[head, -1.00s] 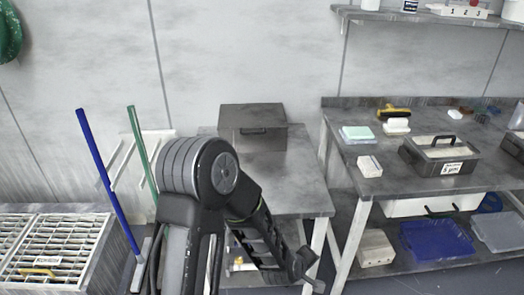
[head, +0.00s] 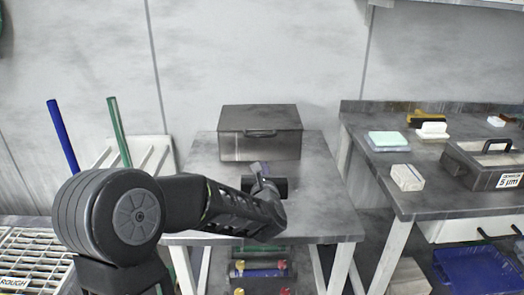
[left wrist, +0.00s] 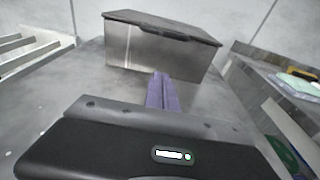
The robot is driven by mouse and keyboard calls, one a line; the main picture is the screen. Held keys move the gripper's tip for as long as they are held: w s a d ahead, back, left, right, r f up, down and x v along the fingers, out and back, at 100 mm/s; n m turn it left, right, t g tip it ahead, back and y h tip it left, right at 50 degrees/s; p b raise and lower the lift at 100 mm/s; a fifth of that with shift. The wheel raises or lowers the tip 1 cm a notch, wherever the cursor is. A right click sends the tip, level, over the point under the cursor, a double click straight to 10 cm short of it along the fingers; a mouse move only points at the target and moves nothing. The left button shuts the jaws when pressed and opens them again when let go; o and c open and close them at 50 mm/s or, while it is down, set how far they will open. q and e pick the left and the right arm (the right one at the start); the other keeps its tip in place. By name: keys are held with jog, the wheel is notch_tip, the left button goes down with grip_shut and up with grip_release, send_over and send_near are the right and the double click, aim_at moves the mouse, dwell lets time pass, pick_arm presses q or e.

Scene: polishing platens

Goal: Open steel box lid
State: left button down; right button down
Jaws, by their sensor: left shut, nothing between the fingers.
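The steel box (head: 260,146) stands at the back of the grey table, its dark lid (head: 259,116) closed, with a handle (head: 261,133) at the front edge of the lid. The left wrist view also shows the box (left wrist: 158,52) and the lid's handle (left wrist: 165,34). My left gripper (head: 256,168) is in front of the box and a little apart from it, pointing toward its front. Its purple fingers (left wrist: 162,92) are together and empty. My right gripper is not in view.
The table (head: 206,160) has clear room beside the box. A second table at the right holds a black carrier (head: 470,172), a white block (head: 407,177) and a green-topped block (head: 388,140). Blue and green poles and a white rack (head: 150,150) stand at the left.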

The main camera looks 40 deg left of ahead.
pick_arm(q)
jog(key=shift+s+r, duration=0.1)
jog(key=shift+r, duration=0.05)
jog(key=x, duration=0.9)
jog(key=shift+w+a, duration=0.15)
jog(key=shift+w, duration=0.15)
notch_tip(320, 180, up, 3)
jog(key=shift+s+r+p, duration=0.1)
jog(key=shift+s+p, duration=0.05)
jog(key=shift+p, duration=0.3)
jog(key=shift+r, duration=0.25)
